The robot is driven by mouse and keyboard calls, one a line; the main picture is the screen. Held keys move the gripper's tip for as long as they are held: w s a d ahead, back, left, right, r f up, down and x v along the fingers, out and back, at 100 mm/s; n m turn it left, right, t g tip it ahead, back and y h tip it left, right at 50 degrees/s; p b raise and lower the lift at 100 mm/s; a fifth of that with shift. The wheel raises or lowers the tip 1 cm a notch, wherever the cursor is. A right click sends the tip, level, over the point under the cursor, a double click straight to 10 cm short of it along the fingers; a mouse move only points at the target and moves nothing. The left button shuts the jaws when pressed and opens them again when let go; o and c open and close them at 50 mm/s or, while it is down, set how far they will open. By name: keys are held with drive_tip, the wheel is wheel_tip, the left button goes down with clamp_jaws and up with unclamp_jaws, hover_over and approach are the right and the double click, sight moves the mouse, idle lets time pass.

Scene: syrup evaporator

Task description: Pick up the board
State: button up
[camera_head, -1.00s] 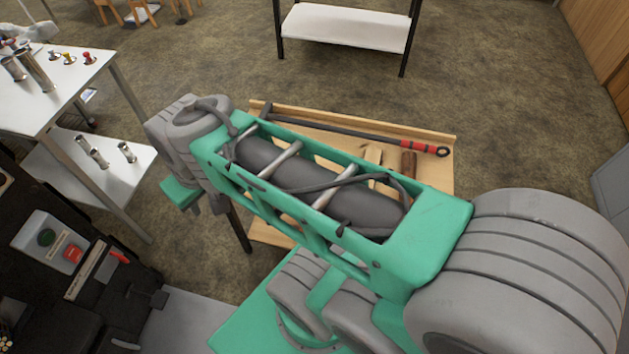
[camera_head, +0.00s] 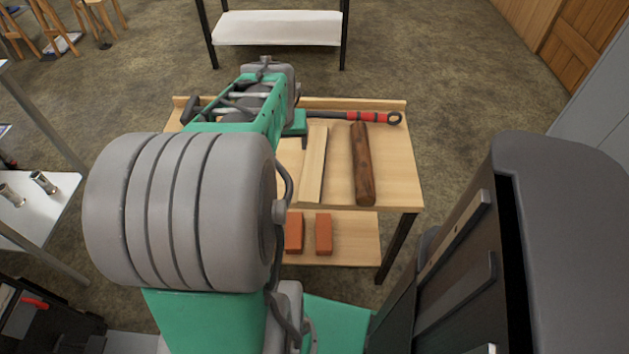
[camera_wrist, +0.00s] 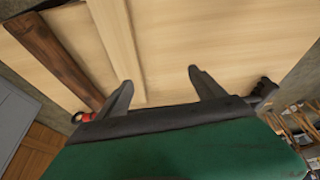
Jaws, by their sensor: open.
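The board (camera_head: 313,165) is a pale, narrow wooden plank lying flat on the wooden table, to the left of a dark brown log (camera_head: 361,165). In the head view my arm hides most of the gripper and the table's left part.
The table (camera_head: 400,180) has a raised back edge, where a bar with a red grip (camera_head: 365,117) lies behind the board and log. Orange bricks (camera_head: 323,233) rest on the lower shelf. A white-shelved rack (camera_head: 278,28) stands beyond. Bare tabletop lies right of the log.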

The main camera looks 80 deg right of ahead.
drive_tip(key=m+b, duration=0.1)
drive_tip(key=m, duration=0.1)
hover_over(315, 161)
drive_tip(key=a, duration=0.2)
drive_tip(key=shift+g, duration=0.4)
drive_tip(key=f, duration=0.2)
drive_tip(key=s+f, duration=0.1)
drive_tip(key=f, duration=0.1)
drive_tip(key=shift+a, duration=0.1)
drive_tip(key=x, duration=0.2)
drive_tip(key=b+x, duration=0.1)
drive_tip(key=x, duration=0.3)
drive_tip(key=shift+w+a+f+b, duration=0.2)
drive_tip(key=shift+w+a+b, duration=0.05)
drive_tip(key=shift+w+b, duration=0.15)
drive_tip(key=shift+d+f, duration=0.2)
drive_tip(key=shift+f, duration=0.05)
drive_tip(key=c, duration=1.7)
drive_tip(key=shift+r, duration=0.1)
clamp_jaws()
drive_tip(key=shift+r, duration=0.1)
